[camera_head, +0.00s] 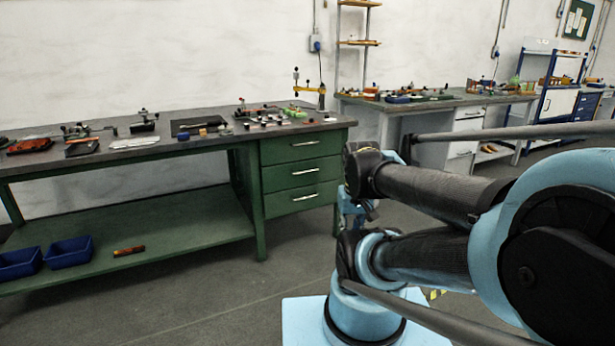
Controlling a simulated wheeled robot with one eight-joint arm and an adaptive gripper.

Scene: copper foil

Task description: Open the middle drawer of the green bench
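The green bench (246,200) stands at the left and middle of the head view, with a dark grey top. Its drawer unit at the right end has a stack of three green drawers with light metal handles. The middle drawer (286,177) is closed, flush with the top drawer (283,149) and the bottom drawer (282,201). Its handle (305,171) is free. My arm is folded at the right, apart from the bench. What seems to be my gripper (357,212) is small and partly hidden behind my arm, right of the drawers; its fingers cannot be made out.
Tools and small parts lie on the bench top. Blue bins (68,251) and an orange-brown tool (129,251) are on its lower shelf. A grey bench (462,108) and a blue-framed rack (551,88) stand behind at the right. The floor (255,300) before the drawers is clear.

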